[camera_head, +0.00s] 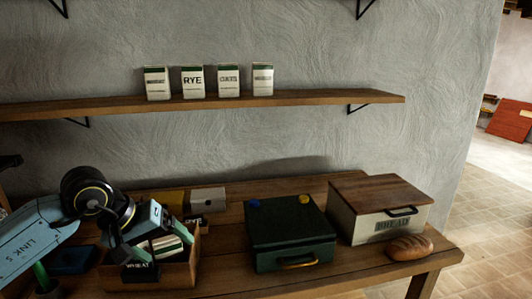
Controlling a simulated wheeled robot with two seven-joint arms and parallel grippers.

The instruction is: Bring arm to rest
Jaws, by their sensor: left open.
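My left arm comes in from the left edge over the wooden table (345,283). Its gripper (150,246) is open, with its fingers pointing down over a wooden crate (185,277). The crate holds packets, among them a dark one marked WHEAT (138,272) and a white and green one (168,248). The fingers hide part of the crate's contents. I cannot tell whether they touch the packets. My right gripper is not in view.
A dark green case (290,235) stands mid-table, right of the crate. A bread box (380,208) and a loaf (409,247) are at the right end. Several packets, one marked RYE (193,82), stand on the wall shelf (310,97). The air between shelf and table is clear.

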